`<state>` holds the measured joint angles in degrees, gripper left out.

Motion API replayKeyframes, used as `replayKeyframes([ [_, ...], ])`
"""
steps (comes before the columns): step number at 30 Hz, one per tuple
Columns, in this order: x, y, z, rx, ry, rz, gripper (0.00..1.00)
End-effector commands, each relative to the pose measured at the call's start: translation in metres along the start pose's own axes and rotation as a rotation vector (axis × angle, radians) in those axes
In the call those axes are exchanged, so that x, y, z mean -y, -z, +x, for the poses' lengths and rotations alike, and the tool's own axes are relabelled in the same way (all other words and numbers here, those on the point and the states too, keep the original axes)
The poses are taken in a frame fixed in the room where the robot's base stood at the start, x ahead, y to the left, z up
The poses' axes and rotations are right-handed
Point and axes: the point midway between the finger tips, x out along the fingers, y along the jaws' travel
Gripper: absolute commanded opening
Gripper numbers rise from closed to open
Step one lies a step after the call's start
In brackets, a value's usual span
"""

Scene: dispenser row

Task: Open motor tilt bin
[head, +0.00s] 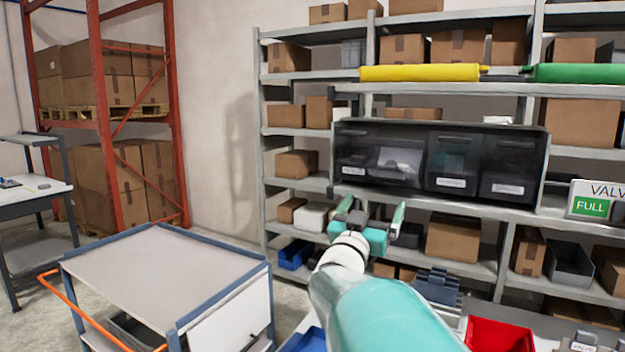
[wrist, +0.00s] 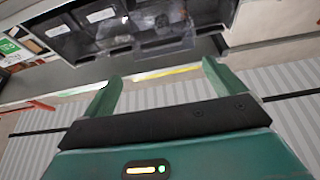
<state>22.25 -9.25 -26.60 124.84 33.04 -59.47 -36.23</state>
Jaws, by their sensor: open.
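A dark tilt-bin unit (head: 440,128) sits on the grey shelf rack in the head view. It has a wide left bin (head: 380,165), a middle bin (head: 451,163) and a right bin (head: 513,168), each with a pale label too small to read. I cannot tell which is the motor bin. The bins look upright, with see-through dark fronts. My gripper (head: 370,218) is open and empty, in front of and below the left bin. In the wrist view my gripper (wrist: 160,76) is apart from the bin unit (wrist: 60,45), seen at the top.
A grey cart (head: 160,275) with an orange handle stands at left. A yellow roll (head: 420,73) and a green roll (head: 580,73) lie above the bins. A VALVE sign (head: 597,200) reading FULL stands at right. Boxes fill the shelves, and a red bin (head: 500,335) is at lower right.

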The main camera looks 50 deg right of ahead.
Motion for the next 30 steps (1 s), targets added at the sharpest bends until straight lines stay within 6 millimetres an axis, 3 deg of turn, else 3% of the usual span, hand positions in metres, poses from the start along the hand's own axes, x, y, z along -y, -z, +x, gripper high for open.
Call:
replayKeyframes([
  [9, 0.002, -0.002, 0.066, 0.0, 0.001, -0.004, 0.95],
  [15, 0.002, -0.002, 0.095, 0.001, 0.001, -0.003, 0.95],
  [26, 0.003, -0.002, 0.103, 0.002, 0.003, 0.0, 0.95],
  [27, 0.003, -0.002, 0.103, 0.002, 0.003, 0.0, 0.93],
  [30, 0.003, -0.002, 0.103, 0.002, 0.003, 0.0, 0.73],
])
